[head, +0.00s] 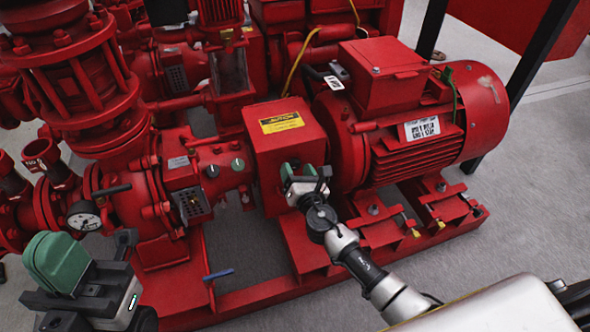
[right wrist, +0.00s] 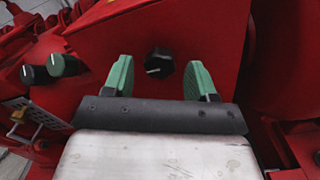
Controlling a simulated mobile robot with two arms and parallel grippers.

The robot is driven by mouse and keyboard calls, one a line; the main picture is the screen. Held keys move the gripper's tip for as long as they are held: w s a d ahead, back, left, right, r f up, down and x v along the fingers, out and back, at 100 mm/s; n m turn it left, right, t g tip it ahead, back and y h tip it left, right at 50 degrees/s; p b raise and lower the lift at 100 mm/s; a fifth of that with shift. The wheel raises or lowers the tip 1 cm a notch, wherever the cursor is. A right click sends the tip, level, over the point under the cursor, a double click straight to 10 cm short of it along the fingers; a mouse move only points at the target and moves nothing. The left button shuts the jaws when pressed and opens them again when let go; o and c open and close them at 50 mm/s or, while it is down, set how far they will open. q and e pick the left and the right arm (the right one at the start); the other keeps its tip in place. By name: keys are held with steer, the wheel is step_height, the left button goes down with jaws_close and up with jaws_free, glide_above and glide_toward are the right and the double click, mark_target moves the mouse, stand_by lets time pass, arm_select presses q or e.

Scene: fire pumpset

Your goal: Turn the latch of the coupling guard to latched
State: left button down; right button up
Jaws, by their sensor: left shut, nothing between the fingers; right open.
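The coupling guard (head: 288,142) is a red box with a yellow label between pump and motor; its front face also fills the upper middle of the right wrist view (right wrist: 205,35). Its latch (right wrist: 159,62) is a round black knob with a white mark toward its lower left. In the head view I cannot make out the latch behind my gripper. My right gripper (head: 305,172) is open in front of the guard. In the right wrist view its green fingers (right wrist: 160,78) stand either side of the latch, apart from it. My left gripper (head: 57,262) is shut and empty at the lower left.
Two similar knobs (head: 212,171) (head: 238,164) sit on the pump housing left of the guard. The red motor (head: 420,130) is on the right, and a blue-handled valve (head: 218,274) is low at the front. Grey floor (head: 535,190) is clear at the right.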

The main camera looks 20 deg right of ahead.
steer(key=shift+w, duration=0.7)
steer(key=c, duration=0.9)
